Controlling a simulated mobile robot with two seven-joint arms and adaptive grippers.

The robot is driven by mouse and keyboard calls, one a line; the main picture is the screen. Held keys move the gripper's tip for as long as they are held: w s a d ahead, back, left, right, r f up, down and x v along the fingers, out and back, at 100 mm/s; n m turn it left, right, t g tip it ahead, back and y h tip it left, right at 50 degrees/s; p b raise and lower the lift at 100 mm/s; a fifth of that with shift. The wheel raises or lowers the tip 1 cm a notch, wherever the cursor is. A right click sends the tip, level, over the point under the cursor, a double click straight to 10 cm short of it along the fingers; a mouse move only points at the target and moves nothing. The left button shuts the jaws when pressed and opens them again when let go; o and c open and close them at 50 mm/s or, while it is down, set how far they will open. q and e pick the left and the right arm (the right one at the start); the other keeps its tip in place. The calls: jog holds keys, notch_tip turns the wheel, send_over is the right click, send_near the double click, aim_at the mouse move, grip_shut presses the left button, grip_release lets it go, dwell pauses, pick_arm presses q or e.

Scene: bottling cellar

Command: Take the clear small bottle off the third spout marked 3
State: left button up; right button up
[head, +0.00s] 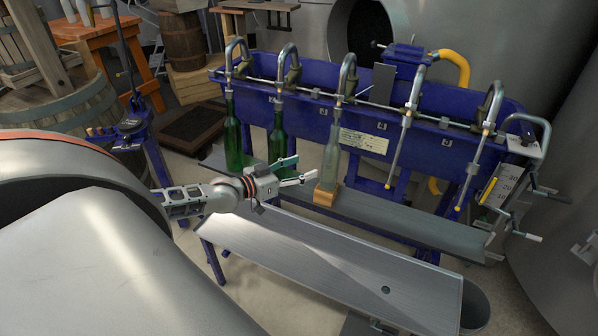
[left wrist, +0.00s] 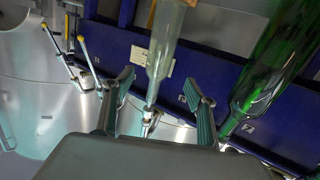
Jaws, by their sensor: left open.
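The clear small bottle (head: 331,157) stands upright under the third spout (head: 347,76) of the blue filler, its neck up at the spout. Its foot is on a small wooden block (head: 325,196). My left gripper (head: 307,168) is open and empty just left of the bottle, fingers pointing toward it. In the left wrist view the bottle (left wrist: 165,42) appears upside down, ahead of and between the open fingers (left wrist: 157,83); I see no contact. My right gripper is not in view.
Two green bottles (head: 233,138) (head: 278,138) hang at the first two spouts, close to my left gripper. The fourth and fifth spouts carry no bottle. A grey shelf (head: 400,217) runs under the spouts. A bare metal bench top (head: 330,255) lies in front.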

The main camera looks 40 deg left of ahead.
aim_at(324, 160)
pick_arm(q)
jog(key=shift+b+x, duration=1.85)
jog(key=shift+x, duration=0.55)
jog(key=shift+f+b+x, duration=0.2)
jog(key=shift+b+x, duration=1)
jog(key=shift+x, duration=0.3)
jog(key=shift+w+d+f+b, duration=0.15)
jog(key=shift+w+d+b, duration=0.05)
jog(key=shift+w+b, duration=0.3)
jog(key=shift+w, duration=0.35)
jog(key=shift+w+d, duration=0.15)
jog(key=shift+w, duration=0.3)
jog(key=shift+w+d+b, duration=0.15)
jog(key=shift+w+b, duration=0.4)
jog(key=shift+w+d, duration=0.1)
jog(key=shift+w, duration=0.35)
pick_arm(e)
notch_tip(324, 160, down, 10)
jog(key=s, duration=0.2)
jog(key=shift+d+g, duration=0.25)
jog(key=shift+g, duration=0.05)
